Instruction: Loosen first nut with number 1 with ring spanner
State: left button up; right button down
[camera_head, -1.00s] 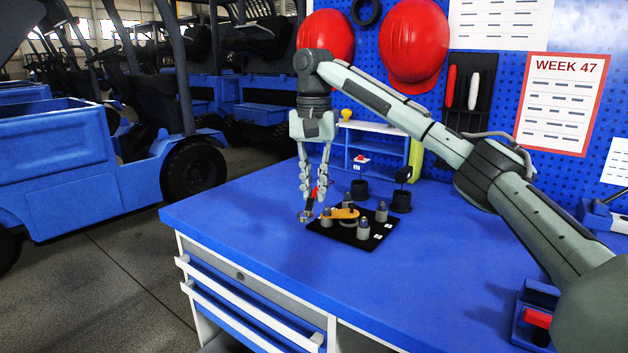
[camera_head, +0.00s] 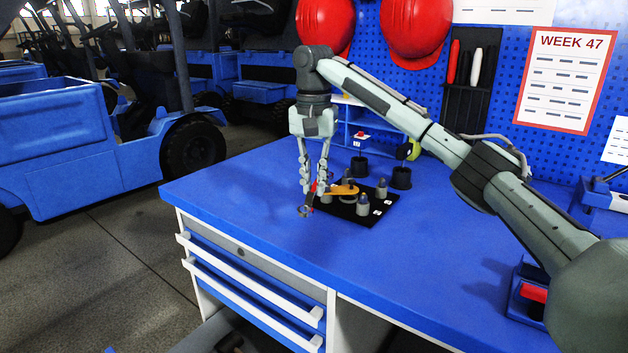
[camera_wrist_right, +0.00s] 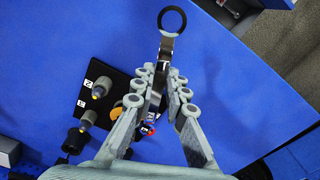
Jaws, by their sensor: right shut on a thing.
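My right gripper (camera_head: 313,186) is shut on the ring spanner (camera_head: 304,211), which points down and toward the front of the table. In the right wrist view the spanner's dark ring (camera_wrist_right: 172,19) and metal shaft (camera_wrist_right: 166,43) stick out beyond the fingers (camera_wrist_right: 162,82). The black plate (camera_head: 378,209) carries several grey posts with nuts (camera_head: 363,205) and an orange part (camera_head: 343,190). The spanner's ring is beside the plate's left front corner, apart from the posts. The fingers partly hide the plate's left side. The number 1 label cannot be made out. My left gripper is out of view.
Two black cylindrical holders (camera_head: 401,177) stand behind the plate. A small shelf (camera_head: 372,118) is at the back, below red helmets (camera_head: 415,35) on the pegboard. The blue tabletop (camera_head: 240,185) is clear left of the plate. A red-and-blue object (camera_head: 531,292) sits at the right.

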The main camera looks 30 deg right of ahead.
aim_at(314, 187)
jog(key=shift+f, duration=0.1)
dwell(0.3)
jog(key=shift+f, duration=0.25)
jog(key=shift+f, duration=0.3)
jog(key=shift+f, duration=0.15)
dwell(0.3)
jog(key=shift+f, duration=0.25)
jog(key=shift+f, duration=0.4)
jog(key=shift+f, duration=0.1)
dwell(0.5)
